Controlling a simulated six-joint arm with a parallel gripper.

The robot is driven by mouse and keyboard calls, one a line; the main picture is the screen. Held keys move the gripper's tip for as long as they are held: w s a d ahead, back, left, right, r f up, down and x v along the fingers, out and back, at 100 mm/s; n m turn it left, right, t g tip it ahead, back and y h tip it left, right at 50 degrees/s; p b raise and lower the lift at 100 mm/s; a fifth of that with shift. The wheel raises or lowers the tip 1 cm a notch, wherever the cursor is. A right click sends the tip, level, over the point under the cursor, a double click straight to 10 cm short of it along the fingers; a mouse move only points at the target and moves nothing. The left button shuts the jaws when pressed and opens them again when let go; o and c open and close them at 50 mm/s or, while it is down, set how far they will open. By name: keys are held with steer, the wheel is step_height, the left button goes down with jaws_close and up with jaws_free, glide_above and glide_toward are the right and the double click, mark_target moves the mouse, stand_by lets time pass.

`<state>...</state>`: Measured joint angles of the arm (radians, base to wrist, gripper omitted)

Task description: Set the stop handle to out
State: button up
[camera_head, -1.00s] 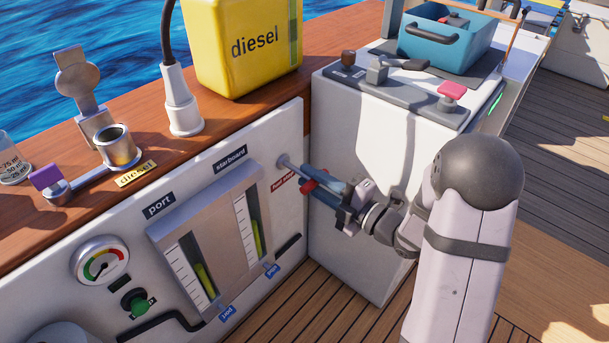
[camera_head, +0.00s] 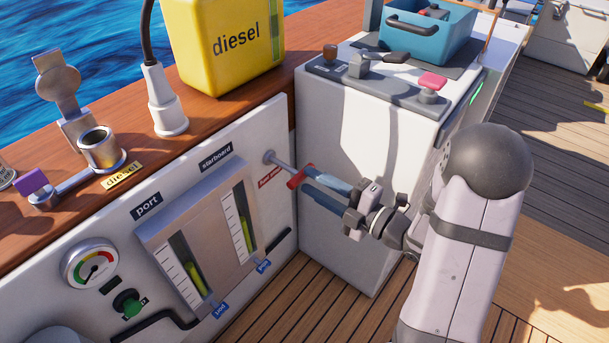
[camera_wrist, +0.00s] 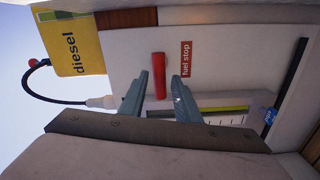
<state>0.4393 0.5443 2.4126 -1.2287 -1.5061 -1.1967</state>
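The red stop handle (camera_head: 297,178) sits on the end of a thin metal rod that stands out from the white panel. A gap shows between the handle and the panel. A red "fuel stop" label (camera_head: 271,175) is beside it. My gripper (camera_head: 308,183) is open just in front of the handle, its two blue-grey fingers apart. In the wrist view the red handle (camera_wrist: 158,75) shows between and just beyond the fingertips (camera_wrist: 160,80); I cannot tell whether either finger touches it.
The panel also holds two level gauges (camera_head: 205,230), a round dial (camera_head: 91,264) and a green knob (camera_head: 128,303). A white console (camera_head: 350,130) stands close on the right. A yellow diesel can (camera_head: 225,45) stands on the wooden ledge above.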

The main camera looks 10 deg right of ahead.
steer(key=v, duration=0.3)
stand_by(0.6)
